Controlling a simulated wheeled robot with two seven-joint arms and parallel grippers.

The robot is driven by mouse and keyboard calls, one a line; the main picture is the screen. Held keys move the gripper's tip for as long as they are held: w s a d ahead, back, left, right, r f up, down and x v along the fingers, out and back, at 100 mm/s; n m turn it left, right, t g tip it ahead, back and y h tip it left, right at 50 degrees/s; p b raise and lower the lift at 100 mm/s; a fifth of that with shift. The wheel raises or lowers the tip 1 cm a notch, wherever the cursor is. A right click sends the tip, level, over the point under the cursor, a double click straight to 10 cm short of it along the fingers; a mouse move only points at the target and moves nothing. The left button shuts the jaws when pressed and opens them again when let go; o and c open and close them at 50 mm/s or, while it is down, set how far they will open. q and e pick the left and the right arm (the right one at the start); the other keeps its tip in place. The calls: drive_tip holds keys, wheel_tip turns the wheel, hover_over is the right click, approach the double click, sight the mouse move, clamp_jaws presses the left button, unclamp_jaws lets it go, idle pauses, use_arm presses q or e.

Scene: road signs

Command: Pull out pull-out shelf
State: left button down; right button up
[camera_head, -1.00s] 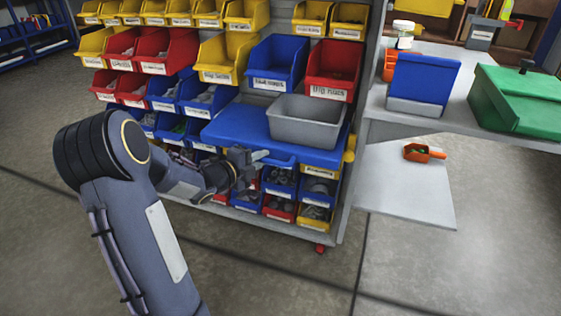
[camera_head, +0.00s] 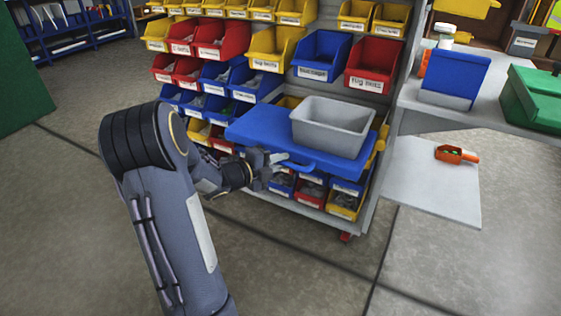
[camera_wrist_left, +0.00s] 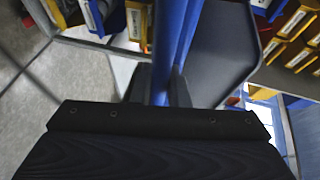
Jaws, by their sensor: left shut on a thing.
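The blue pull-out shelf (camera_head: 256,127) juts out from the front of the bin rack. A grey tub (camera_head: 328,132) stands on its right part. My left gripper (camera_head: 274,166) is at the shelf's front edge and is shut on the blue handle (camera_head: 302,166). In the left wrist view the gripper (camera_wrist_left: 161,92) has its dark fingers on both sides of a blue bar, the handle (camera_wrist_left: 172,45). My right gripper is in neither view.
Rows of red, blue and yellow bins (camera_head: 222,42) fill the rack above and below the shelf. A bench with a blue box (camera_head: 455,80) and a green box (camera_head: 532,100) stands at the right. An orange scoop (camera_head: 456,154) lies on a pale panel. The floor in front is clear.

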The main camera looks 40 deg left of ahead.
use_arm(q)
drive_tip(key=c, duration=1.7)
unclamp_jaws()
drive_tip(key=p+v, duration=0.2)
drive_tip(key=v, duration=0.6)
drive_tip(key=shift+w+a, duration=0.1)
drive_tip(key=shift+w, duration=0.05)
